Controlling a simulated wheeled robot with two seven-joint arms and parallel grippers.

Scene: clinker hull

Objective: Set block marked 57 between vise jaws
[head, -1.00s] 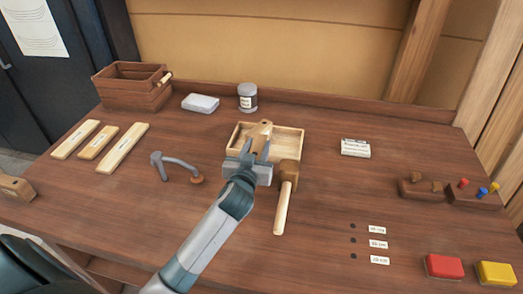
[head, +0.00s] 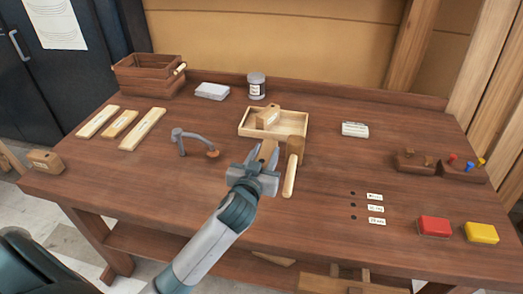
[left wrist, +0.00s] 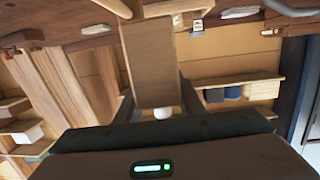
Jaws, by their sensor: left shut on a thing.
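My left gripper (head: 262,161) is shut on a wooden block (head: 268,149), held over the bench in front of the tray. In the left wrist view the held block (left wrist: 153,62) is a plain light-brown slab between the fingers; no number shows on it. Another wooden block (head: 267,117) with a small dark mark lies in the shallow wooden tray (head: 290,130). I cannot make out the vise jaws for certain; wooden parts (head: 335,283) show low at the front. My right gripper is out of view.
Red (head: 433,226) and yellow (head: 481,232) boxes stand at right. The bench's front left is clear.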

